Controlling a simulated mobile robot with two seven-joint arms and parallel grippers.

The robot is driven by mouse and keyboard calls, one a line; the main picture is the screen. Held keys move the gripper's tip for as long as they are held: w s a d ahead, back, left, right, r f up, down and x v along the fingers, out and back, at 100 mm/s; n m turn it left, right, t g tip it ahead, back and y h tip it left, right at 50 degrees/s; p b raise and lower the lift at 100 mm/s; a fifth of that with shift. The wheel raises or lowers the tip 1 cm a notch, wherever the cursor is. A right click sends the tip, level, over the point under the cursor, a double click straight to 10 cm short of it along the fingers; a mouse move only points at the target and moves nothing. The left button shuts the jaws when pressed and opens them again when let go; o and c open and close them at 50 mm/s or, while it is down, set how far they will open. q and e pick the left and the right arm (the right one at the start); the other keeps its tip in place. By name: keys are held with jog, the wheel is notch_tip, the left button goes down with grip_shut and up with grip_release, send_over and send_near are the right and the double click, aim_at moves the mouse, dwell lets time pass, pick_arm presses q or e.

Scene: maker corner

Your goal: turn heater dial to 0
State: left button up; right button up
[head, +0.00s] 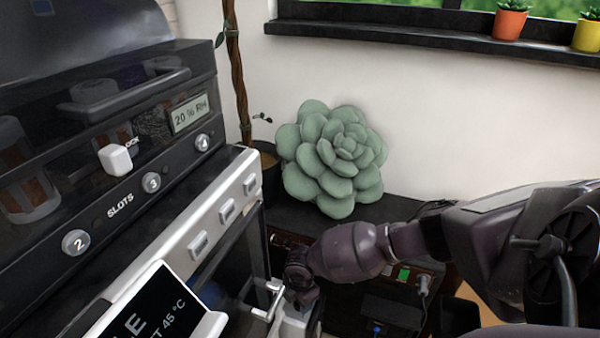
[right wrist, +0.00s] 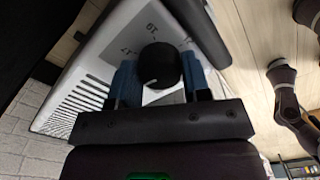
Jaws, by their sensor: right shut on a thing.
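In the right wrist view the round black heater dial (right wrist: 158,64) sits on a light grey panel of the heater (right wrist: 95,75) with a vent grille. Small printed figures show beside the dial; I cannot read its setting surely. My right gripper (right wrist: 160,80) has its two blue fingertips on either side of the dial and is shut on it. In the head view my right arm comes in from the right, and the right gripper (head: 300,283) is low in the middle, its fingertips and the dial hidden. My left gripper is not in view.
A dark machine with numbered slots (head: 120,205) and a tilted display (head: 150,315) fills the left. A large green succulent (head: 335,155) stands on a dark surface behind my right arm. A chrome handle (head: 268,300) is close to the right gripper. Potted plants (head: 510,22) line the sill.

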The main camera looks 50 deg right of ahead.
jog(key=shift+s+d+f, duration=0.1)
dwell(0.4)
jog(key=o, duration=0.9)
